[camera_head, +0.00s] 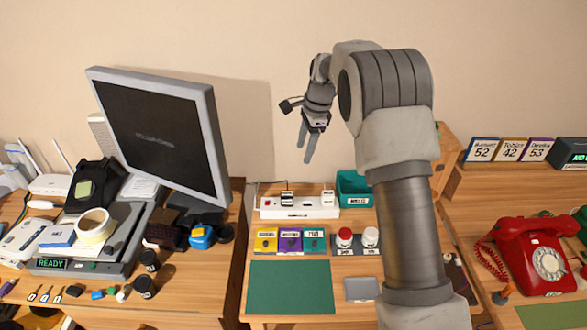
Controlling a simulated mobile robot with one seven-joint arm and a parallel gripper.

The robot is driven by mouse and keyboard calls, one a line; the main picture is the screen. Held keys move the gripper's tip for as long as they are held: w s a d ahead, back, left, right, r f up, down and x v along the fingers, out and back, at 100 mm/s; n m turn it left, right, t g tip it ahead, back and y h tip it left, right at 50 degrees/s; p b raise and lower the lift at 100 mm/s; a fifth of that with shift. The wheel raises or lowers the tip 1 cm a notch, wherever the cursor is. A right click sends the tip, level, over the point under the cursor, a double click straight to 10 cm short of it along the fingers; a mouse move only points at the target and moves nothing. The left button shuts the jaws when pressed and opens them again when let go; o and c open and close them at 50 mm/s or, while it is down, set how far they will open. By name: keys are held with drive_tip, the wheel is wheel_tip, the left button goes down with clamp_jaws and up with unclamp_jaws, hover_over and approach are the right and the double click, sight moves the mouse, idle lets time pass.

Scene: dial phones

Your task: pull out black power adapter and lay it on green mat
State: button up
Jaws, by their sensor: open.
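A black power adapter (287,198) is plugged into the white power strip (300,213) at the back of the middle table; it looks upright. The green mat (291,288) lies flat and empty at the front of the same table, with labelled blocks between it and the strip. My gripper (307,148) is open and empty, in the air above and slightly right of the adapter, fingers pointing down. My arm covers the table's right part.
Yellow, purple and teal labelled blocks (290,240) stand before the strip, with red and white round knobs (344,237) to their right. A white plug (328,195) sits on the strip near a teal bin (353,188). A monitor (160,130) stands left.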

sight(288, 194)
drive_tip(key=shift+w+a+f+m+g+b, duration=0.2)
drive_tip(key=shift+w+a+f+m+b, duration=0.5)
drive_tip(key=shift+f, duration=2.75)
drive_tip(key=shift+w+a+f+m+g+b, duration=0.3)
drive_tip(key=shift+w+a+f+b, duration=0.45)
drive_tip(key=shift+f, duration=2.7)
drive_tip(key=shift+w+a+f+m+g+b, duration=0.1)
drive_tip(key=shift+w+a+f+m+b, duration=0.65)
drive_tip(key=shift+f, duration=2.7)
drive_tip(key=shift+s+a, duration=0.15)
drive_tip(key=shift+s, duration=0.1)
drive_tip(key=c, duration=0.8)
drive_tip(key=shift+r, duration=0.25)
drive_tip(key=shift+r+p, duration=0.5)
drive_tip(key=shift+r, duration=0.4)
